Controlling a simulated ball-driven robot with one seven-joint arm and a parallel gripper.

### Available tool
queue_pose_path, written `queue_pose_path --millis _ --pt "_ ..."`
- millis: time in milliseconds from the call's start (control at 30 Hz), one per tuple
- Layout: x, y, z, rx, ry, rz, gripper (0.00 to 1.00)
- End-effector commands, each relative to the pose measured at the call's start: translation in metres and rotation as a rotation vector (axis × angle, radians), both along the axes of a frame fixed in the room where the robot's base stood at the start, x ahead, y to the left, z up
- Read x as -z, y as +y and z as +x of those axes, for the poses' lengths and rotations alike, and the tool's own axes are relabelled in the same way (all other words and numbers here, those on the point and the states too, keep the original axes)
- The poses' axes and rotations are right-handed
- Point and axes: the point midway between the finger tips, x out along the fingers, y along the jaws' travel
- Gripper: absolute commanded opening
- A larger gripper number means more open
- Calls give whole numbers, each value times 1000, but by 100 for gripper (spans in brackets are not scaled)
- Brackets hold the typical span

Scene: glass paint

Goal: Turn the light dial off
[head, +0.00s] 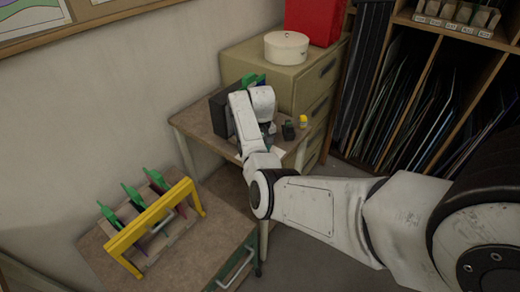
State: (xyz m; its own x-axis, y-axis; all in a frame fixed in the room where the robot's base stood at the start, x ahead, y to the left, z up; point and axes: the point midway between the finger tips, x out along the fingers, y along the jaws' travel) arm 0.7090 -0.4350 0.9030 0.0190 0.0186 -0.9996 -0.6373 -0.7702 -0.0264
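I cannot make out the light dial; my arm covers part of the small table where a dark box (219,115) stands against the wall. My arm reaches from the right over to this table and bends down in front of the box. My gripper (268,128) is at the arm's far end, low over the table and mostly hidden by my wrist. I cannot see its fingers clearly, nor whether it touches anything. A green piece (252,80) shows just behind my wrist.
A small dark container (289,131) and a yellow-capped one (303,122) stand right of my gripper. A drawer cabinet (322,82) with a round white box (286,47) is behind. A yellow-framed rack (150,217) with green-handled tools stands on the front-left cabinet.

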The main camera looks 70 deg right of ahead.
Motion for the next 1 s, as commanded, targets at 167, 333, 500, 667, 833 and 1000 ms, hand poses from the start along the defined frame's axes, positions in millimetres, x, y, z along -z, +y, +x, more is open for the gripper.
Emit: queue_pose_path --millis 167,333,500,667,833,1000 --pt "1 0 -1 1 2 1 59" --pt "-1 0 -1 1 2 1 59" --pt "-18 -1 0 2 0 -1 59" --pt "-48 -2 -1 2 -1 -2 59" --pt "-80 -2 -1 1 -2 -1 59" --pt "-100 -2 -2 1 -1 -1 59"
